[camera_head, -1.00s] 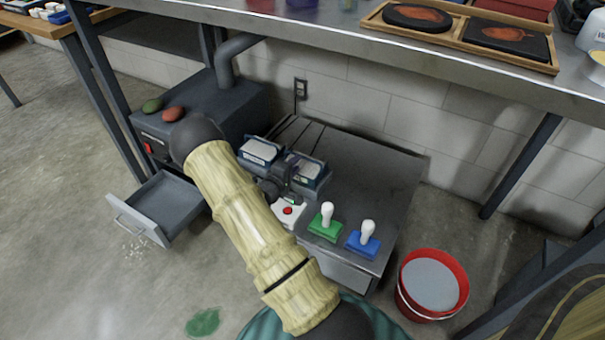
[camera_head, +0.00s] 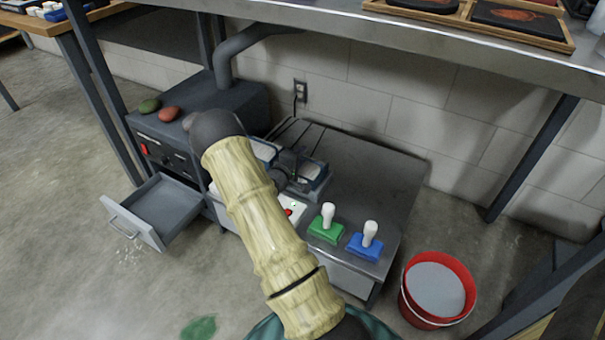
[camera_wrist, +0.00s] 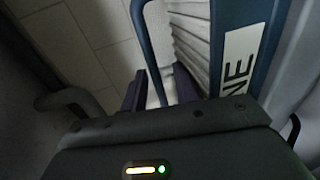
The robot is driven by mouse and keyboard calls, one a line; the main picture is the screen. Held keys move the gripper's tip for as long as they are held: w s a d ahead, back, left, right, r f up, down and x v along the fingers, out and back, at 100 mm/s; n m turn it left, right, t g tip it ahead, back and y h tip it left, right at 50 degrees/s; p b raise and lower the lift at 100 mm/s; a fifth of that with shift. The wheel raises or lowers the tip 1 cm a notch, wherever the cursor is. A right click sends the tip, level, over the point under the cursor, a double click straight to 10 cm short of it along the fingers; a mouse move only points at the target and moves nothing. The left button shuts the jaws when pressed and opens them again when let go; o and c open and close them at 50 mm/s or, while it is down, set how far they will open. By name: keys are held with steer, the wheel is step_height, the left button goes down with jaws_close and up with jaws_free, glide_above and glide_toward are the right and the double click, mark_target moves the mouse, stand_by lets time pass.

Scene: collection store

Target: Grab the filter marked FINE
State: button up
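A blue-framed filter with pale pleats (camera_wrist: 190,40) fills the upper right of the wrist view. Its white label (camera_wrist: 240,60) shows the letters "NE"; the rest is cut off. A blue handle loop (camera_wrist: 152,60) stands out from its left side. My gripper (camera_wrist: 158,92) has its two dark fingers apart, one on each side of the handle's lower part; contact cannot be told. In the head view, two blue-framed filters lie on the grey bench, a left one (camera_head: 264,150), partly hidden by my arm, and a right one (camera_head: 315,172). Their labels are unreadable there.
A green stamp (camera_head: 326,228) and a blue stamp (camera_head: 367,243) stand on the bench (camera_head: 375,180) to the right. A dark machine with an open drawer (camera_head: 165,208) is at the left. A red bucket (camera_head: 437,290) is on the floor. A metal table overhangs behind.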

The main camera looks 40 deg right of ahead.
stand_by(0.4)
jaws_close()
steer(key=shift+r, duration=0.1)
step_height(320, 180, up, 10)
steer(key=p, duration=0.6)
